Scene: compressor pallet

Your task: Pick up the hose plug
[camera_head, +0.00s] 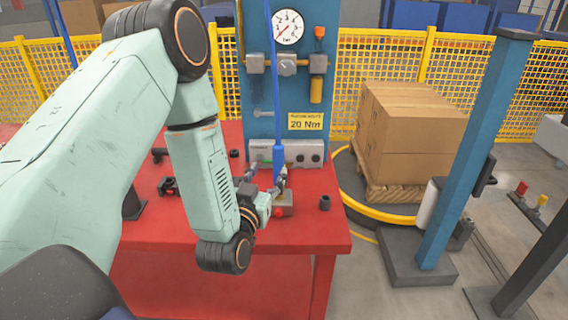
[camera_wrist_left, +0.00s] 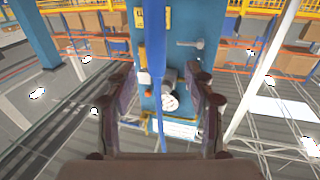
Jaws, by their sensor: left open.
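The hose plug (camera_head: 278,158) is a blue, thicker piece at the lower end of a thin blue hose that hangs upright in front of the blue panel. My left gripper (camera_head: 266,180) is open at the plug's lower part, above the red table. In the left wrist view the blue plug (camera_wrist_left: 154,40) runs down the middle, between the two spread fingers of the left gripper (camera_wrist_left: 163,95), with a gap on each side. I cannot tell whether it lies fully within the fingers' depth. The plug's bottom end is partly hidden by the fingers. My right gripper is not in view.
A small grey block (camera_head: 283,210) stands on the red table (camera_head: 300,236) below the gripper. A black cylinder (camera_head: 325,202) and dark fittings (camera_head: 167,186) lie nearby. The blue panel (camera_head: 258,100) with a gauge (camera_head: 288,27) rises behind. A blue post (camera_head: 468,130) stands right.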

